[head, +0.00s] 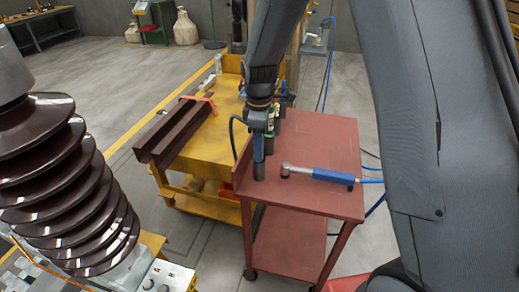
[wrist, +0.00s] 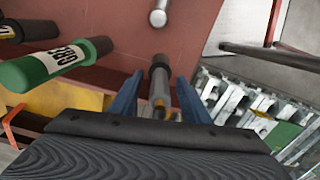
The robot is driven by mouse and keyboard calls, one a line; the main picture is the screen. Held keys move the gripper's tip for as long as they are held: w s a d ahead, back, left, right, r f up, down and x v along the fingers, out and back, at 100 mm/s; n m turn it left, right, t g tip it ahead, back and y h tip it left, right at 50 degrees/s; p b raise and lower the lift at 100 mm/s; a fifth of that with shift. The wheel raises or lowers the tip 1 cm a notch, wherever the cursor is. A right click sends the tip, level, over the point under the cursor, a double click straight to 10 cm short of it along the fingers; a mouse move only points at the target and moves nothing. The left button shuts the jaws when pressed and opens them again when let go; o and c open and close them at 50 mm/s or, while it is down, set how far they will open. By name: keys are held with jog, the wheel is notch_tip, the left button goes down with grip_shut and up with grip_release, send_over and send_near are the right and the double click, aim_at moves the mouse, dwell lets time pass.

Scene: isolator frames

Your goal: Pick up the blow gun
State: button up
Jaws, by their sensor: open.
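No tool can be named as the blow gun with certainty. My gripper (head: 259,155) points down over the left side of the red cart; it is open. In the wrist view, a slim grey cylindrical tool with a yellowish band (wrist: 160,85) stands between the two blue fingers, with gaps at both sides. Its lower end shows dark below my gripper in the head view. A blue-handled tool with a silver head (head: 335,177) lies on the cart to the right, with a blue hose. The silver round end (wrist: 158,17) at the wrist view's top may be its head.
The red cart top (head: 315,200) is clear in front. A green cylinder with a white label (wrist: 55,65) and black-gripped tools are beside my gripper. A yellow table (head: 205,145) holding brown beams stands left. A large ribbed brown insulator (head: 65,190) fills the left foreground.

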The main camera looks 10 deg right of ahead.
jog(key=shift+f, duration=0.25)
grip_shut()
jog(key=shift+r, duration=0.1)
